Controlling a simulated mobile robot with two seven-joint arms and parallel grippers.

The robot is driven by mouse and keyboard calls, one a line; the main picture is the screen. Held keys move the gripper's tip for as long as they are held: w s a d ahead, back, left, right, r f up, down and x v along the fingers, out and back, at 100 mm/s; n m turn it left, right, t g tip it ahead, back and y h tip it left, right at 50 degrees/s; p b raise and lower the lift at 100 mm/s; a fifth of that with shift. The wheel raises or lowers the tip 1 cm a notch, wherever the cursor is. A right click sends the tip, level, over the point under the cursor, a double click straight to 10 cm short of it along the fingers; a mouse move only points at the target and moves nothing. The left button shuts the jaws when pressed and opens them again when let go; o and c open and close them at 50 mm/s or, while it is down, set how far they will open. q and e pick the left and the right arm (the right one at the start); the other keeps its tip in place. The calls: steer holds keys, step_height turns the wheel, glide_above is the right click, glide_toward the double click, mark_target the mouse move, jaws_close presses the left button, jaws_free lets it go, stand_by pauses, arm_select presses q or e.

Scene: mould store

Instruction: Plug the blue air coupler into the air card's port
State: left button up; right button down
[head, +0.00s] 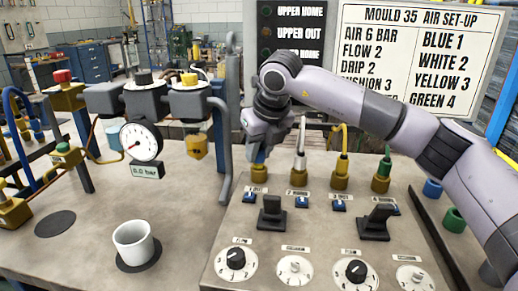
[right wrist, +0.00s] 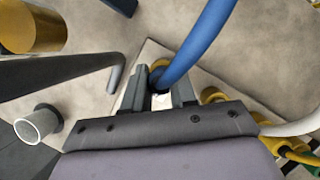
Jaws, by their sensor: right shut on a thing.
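My right gripper (head: 258,148) is shut on the blue coupler (head: 259,158), over the leftmost brass port (head: 259,174) of the panel's back row. The coupler's lower end meets the port's top; I cannot tell how deep it sits. In the right wrist view my right gripper (right wrist: 158,97) has its fingers either side of the coupler, whose blue hose (right wrist: 204,42) rises to the upper right and partly hides the brass port (right wrist: 157,70). The air card (head: 410,55) reads blue 1, white 2, yellow 3, green 4. My left gripper is out of view.
White (head: 300,145), yellow (head: 342,160) and green (head: 385,160) couplers stand at the other ports. Black levers (head: 271,212) and dials (head: 236,260) are in front. Left are a gauge (head: 141,142), a grey post (head: 231,110) and a white cup (head: 133,243).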

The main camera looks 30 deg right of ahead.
steer(key=shift+f, duration=0.4)
stand_by(0.3)
steer(key=shift+c, duration=2.2)
jaws_free()
steer(key=shift+r, duration=0.15)
steer(key=shift+r+p, duration=0.9)
steer(key=shift+r, duration=0.5)
steer(key=shift+r+p, duration=1.6)
steer(key=shift+r, duration=0.7)
steer(key=shift+f, duration=0.1)
